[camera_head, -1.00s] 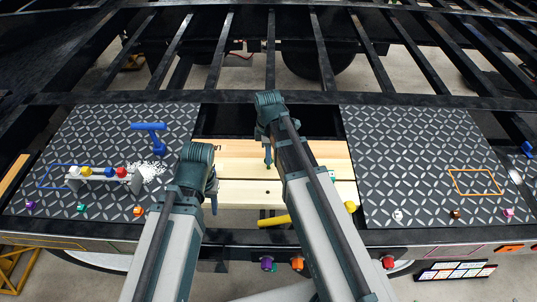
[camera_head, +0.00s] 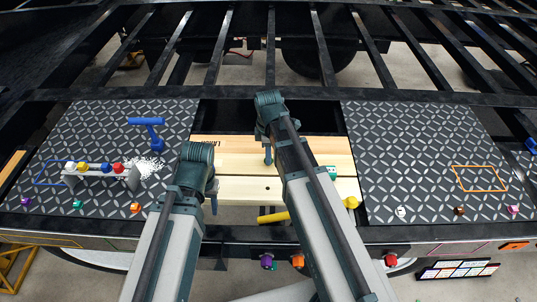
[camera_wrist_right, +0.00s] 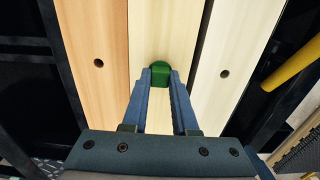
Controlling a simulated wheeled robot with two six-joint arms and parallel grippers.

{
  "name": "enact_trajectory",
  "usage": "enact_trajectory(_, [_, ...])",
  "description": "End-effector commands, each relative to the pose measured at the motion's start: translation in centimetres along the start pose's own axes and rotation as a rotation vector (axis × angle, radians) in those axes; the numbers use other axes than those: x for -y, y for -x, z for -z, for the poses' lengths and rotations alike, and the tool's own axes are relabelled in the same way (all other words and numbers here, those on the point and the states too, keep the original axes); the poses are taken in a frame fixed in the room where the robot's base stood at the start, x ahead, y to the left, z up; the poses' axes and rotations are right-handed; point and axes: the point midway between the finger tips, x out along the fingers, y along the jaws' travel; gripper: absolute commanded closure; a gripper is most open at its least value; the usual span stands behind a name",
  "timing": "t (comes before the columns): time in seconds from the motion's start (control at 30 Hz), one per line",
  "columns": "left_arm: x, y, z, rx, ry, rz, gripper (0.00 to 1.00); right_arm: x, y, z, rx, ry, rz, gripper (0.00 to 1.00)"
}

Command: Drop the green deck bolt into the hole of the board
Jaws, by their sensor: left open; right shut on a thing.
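My right gripper (camera_wrist_right: 160,84) is shut on the green deck bolt (camera_wrist_right: 160,76), whose green head shows between the fingertips over the middle wooden board (camera_wrist_right: 151,38). The bolt's lower end and any hole beneath it are hidden, so I cannot tell whether it touches the board. Dark holes show in the boards on either side, a left hole (camera_wrist_right: 98,63) and a right hole (camera_wrist_right: 224,73). In the head view the right gripper (camera_head: 267,156) points down over the pale boards (camera_head: 235,190). My left gripper (camera_head: 213,195) is open and empty above the boards' left end.
Patterned steel plates flank the boards, a left plate (camera_head: 95,130) and a right plate (camera_head: 410,140). A rack (camera_head: 133,180) with coloured knobs and a blue tool (camera_head: 148,122) stand on the left plate. A yellow-handled tool (camera_head: 275,217) lies in front of the boards.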

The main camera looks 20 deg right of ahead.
Motion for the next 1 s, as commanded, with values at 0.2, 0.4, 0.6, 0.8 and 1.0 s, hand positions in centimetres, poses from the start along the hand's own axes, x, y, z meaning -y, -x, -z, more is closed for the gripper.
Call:
enact_trajectory(0.2, [-0.1,-0.7,0.0,0.0,0.0,0.0,0.5,0.0,-0.7,0.0,0.0,0.0,0.0,1.0])
enact_trajectory(0.4, [-0.1,-1.1,0.1,0.0,0.0,0.0,0.5,0.0,-1.1,0.0,0.0,0.0,0.0,1.0])
enact_trajectory(0.6, [-0.1,-1.5,0.1,0.0,0.0,0.0,0.5,0.0,-1.5,0.0,0.0,0.0,0.0,0.72])
enact_trajectory(0.8, [-0.1,-1.4,0.1,0.0,0.0,0.0,0.5,0.0,-1.4,0.0,0.0,0.0,0.0,0.38])
enact_trajectory(1.0, [-0.1,-1.4,0.1,0.0,0.0,0.0,0.5,0.0,-1.4,0.0,0.0,0.0,0.0,0.38])
